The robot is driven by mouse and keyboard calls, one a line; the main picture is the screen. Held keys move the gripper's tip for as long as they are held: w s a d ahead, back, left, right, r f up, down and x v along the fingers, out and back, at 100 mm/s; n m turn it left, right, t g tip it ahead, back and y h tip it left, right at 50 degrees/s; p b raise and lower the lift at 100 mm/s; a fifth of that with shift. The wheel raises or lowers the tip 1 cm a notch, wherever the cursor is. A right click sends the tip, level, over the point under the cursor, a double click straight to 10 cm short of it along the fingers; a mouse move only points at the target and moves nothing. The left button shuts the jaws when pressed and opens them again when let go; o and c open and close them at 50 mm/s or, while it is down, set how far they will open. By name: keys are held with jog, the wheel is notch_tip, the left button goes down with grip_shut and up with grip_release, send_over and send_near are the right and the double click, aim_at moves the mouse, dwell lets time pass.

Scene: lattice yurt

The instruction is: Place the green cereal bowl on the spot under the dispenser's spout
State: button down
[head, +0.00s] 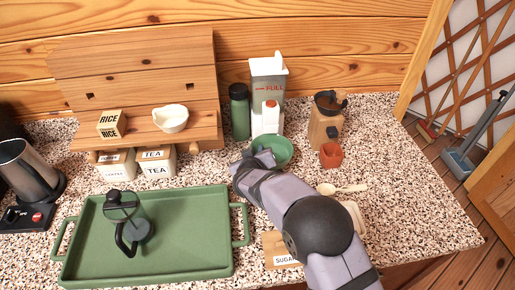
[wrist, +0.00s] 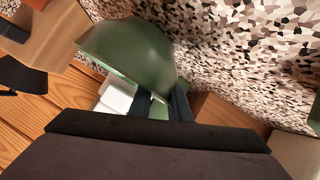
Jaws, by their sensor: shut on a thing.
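The green cereal bowl (head: 279,149) is just in front of the dispenser in the head view; it also shows large in the wrist view (wrist: 130,48). My gripper (head: 260,157) is shut on the bowl's near left rim; its dark fingers (wrist: 165,106) show at the rim in the wrist view. The dispenser (head: 268,77) is a tall pale container marked FULL at the back of the counter. A white carton-like thing with a red cap (head: 268,118) covers its lower part. The spout and the spot under it are hidden. I cannot tell whether the bowl touches the counter.
A wooden grinder (head: 324,122) and a small red-brown cup (head: 331,155) stand right of the bowl. A dark green bottle (head: 240,112) stands left. The speckled counter (head: 415,190) is clear at right.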

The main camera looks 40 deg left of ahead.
jog(key=shift+w+a+r+p, duration=0.1)
jog(key=shift+w+a+p, duration=0.15)
jog(key=shift+w+p, duration=0.15)
jog(key=shift+w+a+r+p, duration=0.1)
jog(key=shift+w+a+p, duration=0.15)
jog(key=shift+w, duration=0.2)
jog(key=shift+f+p, duration=0.5)
jog(key=shift+f, duration=0.2)
jog(key=shift+f+b, duration=0.2)
jog(key=shift+b, duration=0.25)
jog(key=c, duration=1.6)
grip_release()
jog(key=shift+c, duration=0.2)
jog(key=shift+r+p, duration=0.2)
jog(key=shift+p, duration=0.25)
jog(key=shift+s+d+r+b, duration=0.1)
jog(key=shift+s+d+b, duration=0.1)
jog(key=shift+s+b, duration=0.25)
jog(key=b+v, duration=0.4)
jog(key=v, duration=0.7)
jog(key=shift+b, duration=0.4)
